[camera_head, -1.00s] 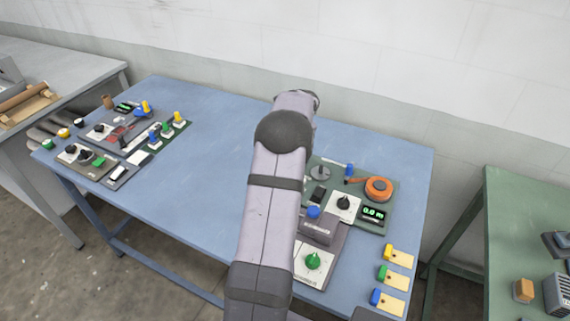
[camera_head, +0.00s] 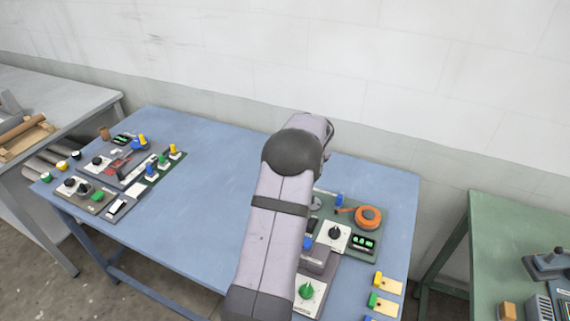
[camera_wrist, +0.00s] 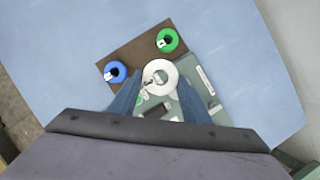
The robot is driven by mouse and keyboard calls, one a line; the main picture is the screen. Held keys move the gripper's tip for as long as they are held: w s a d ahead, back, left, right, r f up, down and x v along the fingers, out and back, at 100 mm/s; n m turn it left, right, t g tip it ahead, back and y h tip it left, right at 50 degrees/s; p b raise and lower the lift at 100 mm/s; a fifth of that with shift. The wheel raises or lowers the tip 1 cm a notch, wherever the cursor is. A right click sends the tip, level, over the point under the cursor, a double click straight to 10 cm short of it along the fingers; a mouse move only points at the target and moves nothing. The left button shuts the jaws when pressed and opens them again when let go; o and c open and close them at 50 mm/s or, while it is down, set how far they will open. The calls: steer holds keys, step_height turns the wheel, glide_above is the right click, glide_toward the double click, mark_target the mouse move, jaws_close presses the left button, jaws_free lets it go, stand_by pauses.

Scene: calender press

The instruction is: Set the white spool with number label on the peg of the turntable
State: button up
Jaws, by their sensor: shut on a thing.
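In the wrist view, my gripper (camera_wrist: 160,96) is shut on a white spool (camera_wrist: 171,68), which sits between the fingertips. Small dark marks show near its middle; the number on the label is too small to read. The spool is over the edge where a brown board (camera_wrist: 128,57) meets a grey-green panel (camera_wrist: 186,108). Its height above them cannot be told. In the head view my arm hides the gripper and the spool. A grey disc (camera_head: 316,203), partly behind my arm, may be the turntable; its peg cannot be made out.
A blue spool (camera_wrist: 109,77) and a green spool (camera_wrist: 174,46) stand on the brown board near the white one. Right of my arm are an orange reel (camera_head: 368,217), a black knob and a green display (camera_head: 363,242). The blue table's (camera_head: 205,200) middle is clear.

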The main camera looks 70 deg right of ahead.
steer(key=s+d+f+m+g+h+p, duration=0.1)
steer(key=s+d+f+m, duration=0.1)
steer(key=s+d+m, duration=0.1)
steer(key=shift+s+m+g, duration=0.3)
steer(key=shift+s+m, duration=0.6)
steer(key=shift+d+f, duration=0.1)
steer(key=shift+f, duration=0.05)
steer(key=shift+f+b, duration=1.95)
steer(key=shift+r+p, duration=0.1)
steer(key=shift+p, duration=0.6)
steer(key=shift+f, duration=0.25)
steer(key=shift+f+b, duration=0.55)
steer(key=shift+f, duration=0.35)
